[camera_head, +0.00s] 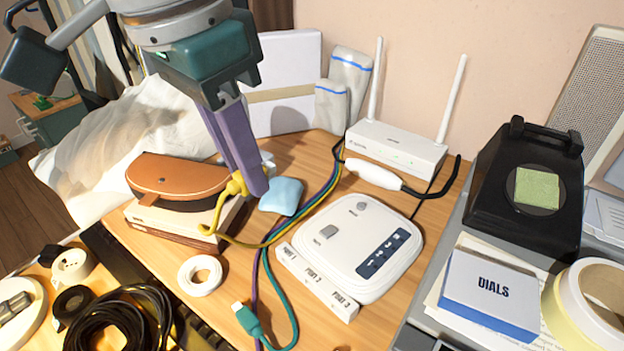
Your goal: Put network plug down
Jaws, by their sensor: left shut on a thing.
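My left gripper (248,188) reaches down from the top left, its purple fingers shut on a yellow network plug (235,187). The plug's yellow cable (222,236) hangs down and loops right towards the router. The fingers hide part of the plug. A white box (350,245) with a round button and a dark panel lies to the right, its port strip (317,283) marked PORT along the front. A teal plug (244,316) on a green cable lies in front of the strip, at its left. My right gripper is out of view.
A white router (396,148) with two antennas stands at the back. A brown pouch (178,177) lies on a box at left. A blue cloth-like item (281,195), a white tape roll (200,275) and a black cable coil (118,322) lie nearby.

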